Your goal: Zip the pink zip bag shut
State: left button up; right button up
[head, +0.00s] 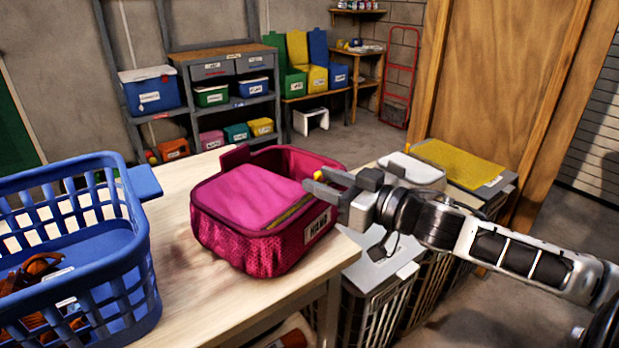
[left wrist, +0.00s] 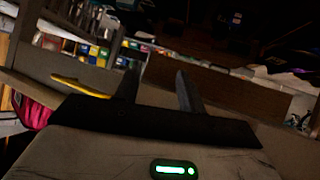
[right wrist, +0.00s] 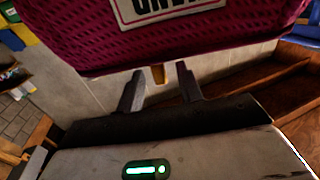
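The pink zip bag (head: 262,250) stands upright on the light wooden table. A smooth pink panel (head: 250,195) lies across its top, with a yellow-green strip along the right edge. A white label is on its right side. My right gripper (head: 328,183) is at the bag's right rim, with its fingers apart. In the right wrist view, a small tan tab (right wrist: 158,74) shows between the fingertips, just off the bag's mesh wall (right wrist: 110,45); I cannot tell whether they touch it. My left gripper (left wrist: 155,80) is open and empty, away from the bag and outside the head view.
A blue laundry basket (head: 130,270) with brown items stands left of the bag on the table (head: 185,185). Shelves with bins stand behind.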

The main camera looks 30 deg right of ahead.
aim_at(321, 179)
jog(key=shift+x, duration=1.8)
grip_shut()
